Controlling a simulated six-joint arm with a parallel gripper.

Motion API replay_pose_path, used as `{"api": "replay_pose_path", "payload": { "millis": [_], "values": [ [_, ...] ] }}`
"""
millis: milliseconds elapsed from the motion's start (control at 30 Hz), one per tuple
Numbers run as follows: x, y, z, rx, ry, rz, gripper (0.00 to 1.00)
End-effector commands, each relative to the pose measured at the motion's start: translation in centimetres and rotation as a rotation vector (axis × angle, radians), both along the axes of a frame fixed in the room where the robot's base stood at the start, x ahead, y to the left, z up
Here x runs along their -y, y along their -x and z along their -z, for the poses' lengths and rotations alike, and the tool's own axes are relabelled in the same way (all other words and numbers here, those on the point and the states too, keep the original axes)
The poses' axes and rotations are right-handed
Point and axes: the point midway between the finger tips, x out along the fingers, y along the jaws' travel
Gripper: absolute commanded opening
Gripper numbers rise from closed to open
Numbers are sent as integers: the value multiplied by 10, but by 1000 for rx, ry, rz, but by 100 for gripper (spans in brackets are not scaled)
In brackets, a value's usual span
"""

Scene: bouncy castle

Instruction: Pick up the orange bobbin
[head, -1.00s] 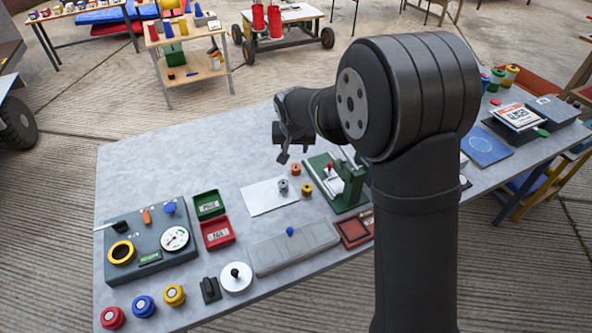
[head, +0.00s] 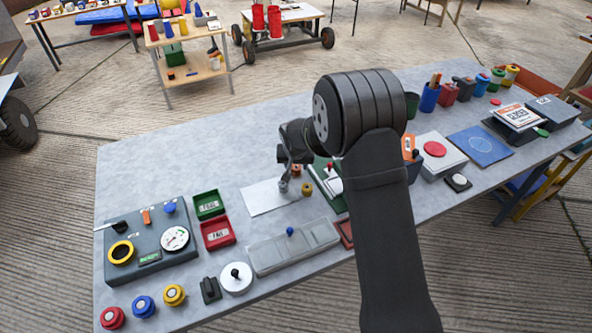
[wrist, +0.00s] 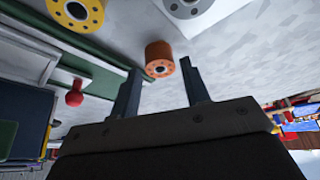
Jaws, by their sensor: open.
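The orange bobbin (wrist: 159,58) stands on the grey table in the wrist view, just beyond and between my fingertips. In the head view the orange bobbin (head: 296,171) shows small beside my gripper. My gripper (wrist: 161,72) is open, with one finger on each side of the bobbin's line and nothing held. In the head view my gripper (head: 290,174) is low over the table near the white sheet. A yellow bobbin (wrist: 75,10) and a grey bobbin (wrist: 184,6) stand close by. I cannot tell whether the fingers touch the orange bobbin.
A green fixture with a red knob (wrist: 75,98) stands close to my gripper. The white sheet (head: 262,198) lies under the grey bobbin. A long grey box (head: 270,255) with a blue knob is nearer the front. The table's back left is clear.

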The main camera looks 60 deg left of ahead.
Motion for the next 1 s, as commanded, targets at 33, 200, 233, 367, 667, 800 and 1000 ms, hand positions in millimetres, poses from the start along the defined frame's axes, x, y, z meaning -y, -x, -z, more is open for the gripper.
{"api": "replay_pose_path", "payload": {
  "millis": [33,200,233,367,667,800,1000],
  "values": [
    [-2,-1,6,0,1,0,42],
    [-5,-2,13,-1,-2,-2,42],
    [-5,-2,13,0,-2,-2,42],
    [-5,-2,13,-1,-2,-2,42],
    [-5,-2,13,-1,-2,-2,9],
    [-5,-2,12,-1,-2,-2,9],
    [-6,-2,-9,-1,-6,0,9]
  ]
}}
